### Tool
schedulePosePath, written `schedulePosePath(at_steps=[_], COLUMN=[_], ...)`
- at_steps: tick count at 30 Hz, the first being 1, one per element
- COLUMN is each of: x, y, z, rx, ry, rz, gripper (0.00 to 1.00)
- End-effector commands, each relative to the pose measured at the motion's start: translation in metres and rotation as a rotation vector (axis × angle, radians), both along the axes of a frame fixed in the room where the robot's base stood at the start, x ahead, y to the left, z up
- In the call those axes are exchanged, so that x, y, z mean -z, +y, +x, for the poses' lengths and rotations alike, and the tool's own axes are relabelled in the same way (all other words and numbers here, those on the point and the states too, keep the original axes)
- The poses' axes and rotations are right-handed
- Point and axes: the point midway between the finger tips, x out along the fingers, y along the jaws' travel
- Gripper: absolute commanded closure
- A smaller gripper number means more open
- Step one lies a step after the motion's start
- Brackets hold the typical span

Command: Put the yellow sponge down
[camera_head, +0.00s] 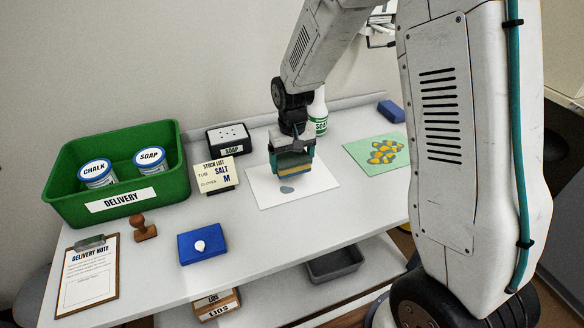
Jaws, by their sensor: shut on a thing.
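My gripper (291,160) points down over the bench and is shut on the yellow sponge (300,181). The jaws cover most of the sponge; a yellow strip shows below them. The sponge is over a white sheet (264,189) that has a grey-blue spot (287,190) on it, just under and left of the sponge. I cannot tell whether the sponge touches the sheet or hangs a little above it.
A green delivery bin (172,185) with two tubs stands at left. A stock list card (214,176), a stamp (143,229), a blue pad (201,244) and a clipboard (88,275) are nearby. A soap bottle (318,112) stands behind my gripper. A green sheet with yellow patches (376,152) lies right.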

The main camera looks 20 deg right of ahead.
Motion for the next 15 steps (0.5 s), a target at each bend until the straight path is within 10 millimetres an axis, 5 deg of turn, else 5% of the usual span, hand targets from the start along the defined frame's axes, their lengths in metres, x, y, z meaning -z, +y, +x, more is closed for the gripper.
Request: schedulePosePath(at_steps=[10, 15], x=[0.035, 0.036], y=[-0.001, -0.001], z=[0.008, 0.009], rx=[0.001, 0.001], ry=[0.002, -0.001], rz=[0.000, 0.000], gripper=[0.43, 0.43])
